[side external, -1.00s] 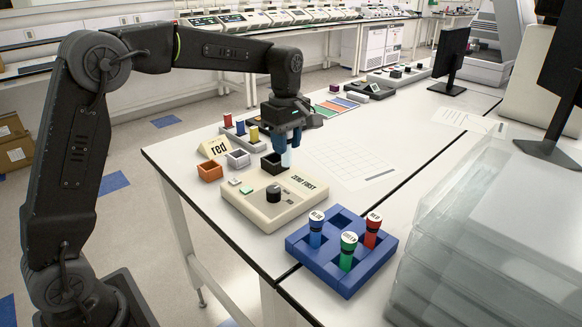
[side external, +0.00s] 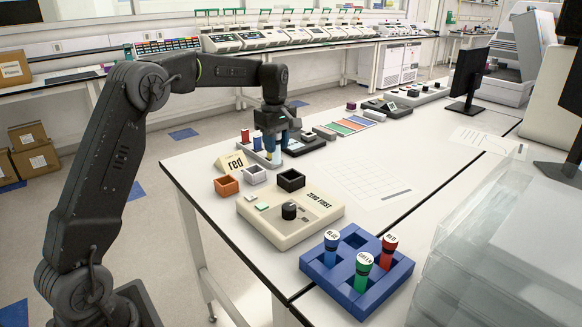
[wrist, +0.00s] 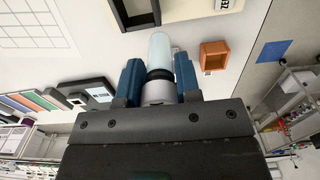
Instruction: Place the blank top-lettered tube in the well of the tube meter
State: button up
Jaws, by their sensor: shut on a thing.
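My gripper (side external: 273,150) is shut on a pale, translucent tube with a dark band and a light grey end; the tube (wrist: 160,48) shows between the blue fingers in the wrist view. It is held above the table's back left part, behind the open black box (side external: 291,180). A beige device (side external: 268,222) marked "ZERO FIRST", with a black knob, stands in front of that box. I cannot tell for sure which device is the tube meter. A blue rack (side external: 345,293) at the front holds tubes lettered BLUE (side external: 330,252), GREEN (side external: 363,274) and RED (side external: 387,254).
A dark device (side external: 305,143) stands near my gripper at the back. A gridded sheet (side external: 365,180) lies on open table to the right.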

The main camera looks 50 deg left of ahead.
jog(key=shift+w+d+f, duration=0.45)
jog(key=shift+d+f, duration=0.05)
jog(key=shift+f, duration=0.55)
jog(key=shift+w+d+f, duration=0.4)
jog(key=shift+d+f, duration=0.05)
jog(key=shift+f, duration=0.65)
jog(key=shift+w+d+f, duration=0.45)
jog(key=shift+d+f, duration=0.05)
jog(key=shift+f, duration=0.55)
jog(key=shift+f, duration=0.1)
jog(key=o, duration=0.9)
